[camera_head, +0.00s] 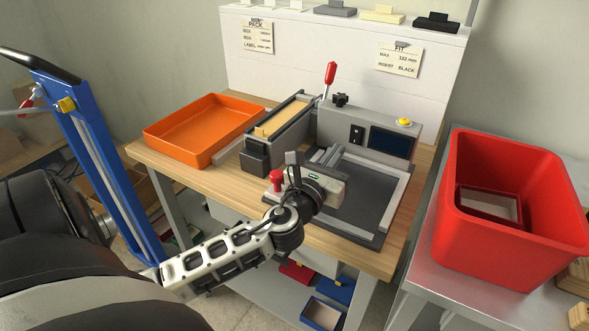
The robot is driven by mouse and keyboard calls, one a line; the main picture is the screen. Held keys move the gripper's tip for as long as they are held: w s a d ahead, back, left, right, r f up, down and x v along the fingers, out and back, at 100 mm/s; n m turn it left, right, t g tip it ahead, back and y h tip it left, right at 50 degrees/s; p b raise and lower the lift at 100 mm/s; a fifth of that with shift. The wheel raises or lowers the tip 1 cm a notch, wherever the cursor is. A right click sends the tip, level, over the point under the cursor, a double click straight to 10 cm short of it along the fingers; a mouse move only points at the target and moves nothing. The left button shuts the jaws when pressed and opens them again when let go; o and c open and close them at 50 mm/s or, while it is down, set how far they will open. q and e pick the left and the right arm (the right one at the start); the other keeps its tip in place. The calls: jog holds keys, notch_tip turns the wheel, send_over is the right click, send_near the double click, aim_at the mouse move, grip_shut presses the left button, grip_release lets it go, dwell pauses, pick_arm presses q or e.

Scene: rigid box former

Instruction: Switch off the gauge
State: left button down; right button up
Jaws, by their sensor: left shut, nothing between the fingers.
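The gauge (368,135) is a grey housing at the back right of the wooden bench. Its front carries a black rocker switch (357,134) and a dark blue screen (390,144) on which I can read no figures. A yellow button (404,122) sits on its top right. I cannot tell which way the rocker is set. My left gripper (293,160) is shut and empty, in front of and to the left of the gauge, apart from the switch. Its body hides part of the flat grey bed. My right gripper is not in view.
A red knob (277,178) stands close left of my gripper. A red-handled lever (329,75) rises behind a grey chute (280,125). An orange tray (205,128) is at left, a red bin (510,200) at right. The dark bed (355,205) before the gauge looks empty.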

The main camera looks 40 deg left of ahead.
pick_arm(q)
jog(key=r+b+v, duration=0.1)
jog(key=v, duration=0.6)
jog(key=r+v, duration=0.2)
jog(key=v, duration=0.5)
jog(key=shift+s+d+r+b, duration=0.15)
jog(key=shift+s+r+b, duration=0.1)
jog(key=shift+s+b, duration=0.2)
jog(key=s+f+n+g+y, duration=0.1)
jog(key=s+f+n+g, duration=0.35)
jog(key=n, duration=0.75)
jog(key=s+f+n+g, duration=0.1)
jog(key=f+n+g, duration=0.5)
jog(key=f+n, duration=0.4)
jog(key=s+d+f+n+g+h, duration=0.5)
jog(key=s+d+n, duration=0.1)
jog(key=d+n, duration=0.35)
jog(key=w+d+f+t+h, duration=0.3)
jog(key=w+d+f+t, duration=0.1)
jog(key=w+t, duration=0.2)
jog(key=shift+w+d+f+t, duration=0.25)
jog(key=shift+d+f+t, duration=0.1)
jog(key=shift+t, duration=0.2)
